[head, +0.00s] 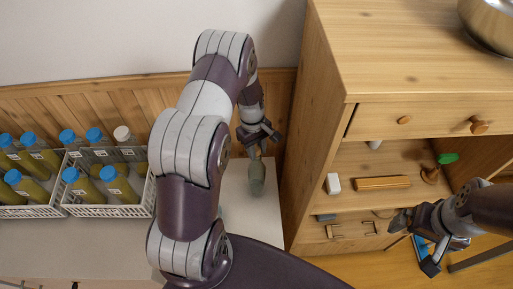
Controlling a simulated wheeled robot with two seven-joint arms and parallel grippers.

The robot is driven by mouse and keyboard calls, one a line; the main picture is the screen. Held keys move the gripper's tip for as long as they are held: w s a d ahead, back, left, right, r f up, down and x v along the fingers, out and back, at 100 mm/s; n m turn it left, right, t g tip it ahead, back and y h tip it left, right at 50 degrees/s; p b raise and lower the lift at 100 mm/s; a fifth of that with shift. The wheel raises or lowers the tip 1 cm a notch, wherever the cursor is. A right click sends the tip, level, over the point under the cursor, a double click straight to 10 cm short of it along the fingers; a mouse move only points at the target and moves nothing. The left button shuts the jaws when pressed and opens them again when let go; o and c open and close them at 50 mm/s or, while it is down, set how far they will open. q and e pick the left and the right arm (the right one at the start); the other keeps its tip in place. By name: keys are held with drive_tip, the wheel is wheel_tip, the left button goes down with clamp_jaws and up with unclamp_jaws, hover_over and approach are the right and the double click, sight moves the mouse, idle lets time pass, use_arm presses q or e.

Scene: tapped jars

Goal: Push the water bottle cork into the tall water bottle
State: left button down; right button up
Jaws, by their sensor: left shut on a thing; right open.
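The tall water bottle (257,184) is a grey-green bottle standing on the white counter, left of the wooden cabinet. My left gripper (258,140) is right above its neck, pointing down and shut on a small tan piece (253,153) that looks like the water bottle cork. The cork is at or just over the bottle's mouth; whether it touches or sits inside I cannot tell. The gripper's fingers partly hide it. My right gripper (414,246) is open and empty, low at the right in front of the cabinet, far from the bottle.
White crates (105,211) with several blue-capped bottles and one white-capped bottle stand at left. The wooden cabinet (318,130) rises close right of the bottle. A metal bowl (492,25) sits on top.

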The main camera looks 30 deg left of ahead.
use_arm(q)
drive_tip(key=shift+f+b, duration=0.4)
drive_tip(key=shift+f, duration=0.2)
drive_tip(key=shift+r, duration=0.1)
drive_tip(key=shift+r+p, duration=0.5)
drive_tip(key=shift+p, duration=0.1)
idle(0.4)
drive_tip(key=shift+d+f, duration=0.1)
drive_tip(key=shift+f, duration=0.45)
idle(0.7)
drive_tip(key=shift+r, duration=0.15)
drive_tip(key=shift+r+p, duration=0.6)
drive_tip(key=shift+r, duration=0.05)
